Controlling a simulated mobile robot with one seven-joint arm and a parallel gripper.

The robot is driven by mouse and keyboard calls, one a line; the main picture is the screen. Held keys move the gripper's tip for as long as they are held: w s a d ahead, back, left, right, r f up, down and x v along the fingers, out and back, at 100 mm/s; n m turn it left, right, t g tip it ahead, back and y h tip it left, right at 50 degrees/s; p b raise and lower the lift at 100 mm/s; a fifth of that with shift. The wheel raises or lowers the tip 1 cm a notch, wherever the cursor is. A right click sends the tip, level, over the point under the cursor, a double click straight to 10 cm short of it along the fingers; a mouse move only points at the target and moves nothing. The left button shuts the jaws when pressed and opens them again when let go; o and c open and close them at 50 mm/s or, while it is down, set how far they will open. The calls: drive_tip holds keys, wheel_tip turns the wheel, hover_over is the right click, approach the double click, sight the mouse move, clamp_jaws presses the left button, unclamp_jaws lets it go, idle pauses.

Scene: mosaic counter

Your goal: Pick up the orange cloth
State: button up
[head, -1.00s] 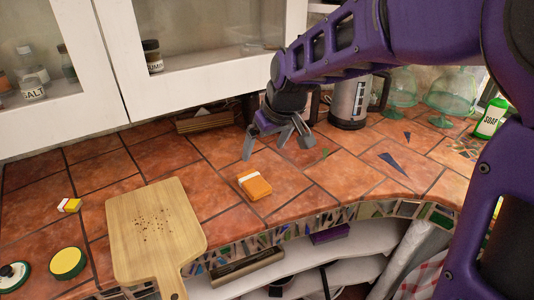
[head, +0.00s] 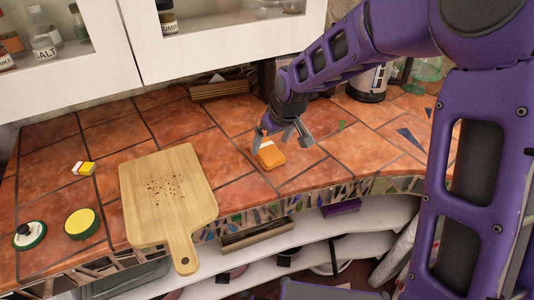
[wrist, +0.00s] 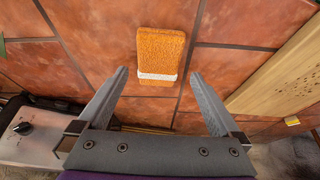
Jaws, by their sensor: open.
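The orange cloth (head: 271,156) lies folded on the terracotta tile counter, right of the cutting board, with a white band around one end. In the wrist view the cloth (wrist: 160,53) lies just beyond the fingertips, between their lines, with its banded end nearest me. My gripper (head: 281,148) is open and empty, low over the counter at the cloth. In the wrist view both fingers of my gripper (wrist: 160,75) are spread wider than the cloth. I see no finger touching it.
A wooden cutting board (head: 165,190) with dark crumbs lies left of the cloth. A yellow round item (head: 82,223) and a small yellow-and-white block (head: 84,168) lie further left. A coffee maker (head: 369,82) stands behind right. The counter's front edge (head: 300,195) curves close by.

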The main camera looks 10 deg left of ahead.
sight(267, 150)
drive_tip(key=x, duration=0.5)
drive_tip(key=shift+w, duration=0.15)
drive_tip(key=c, duration=1.2)
drive_tip(key=shift+o, duration=0.2)
wheel_tip(267, 150, up, 10)
drive_tip(key=shift+p, duration=0.3)
drive_tip(key=shift+r, duration=0.1)
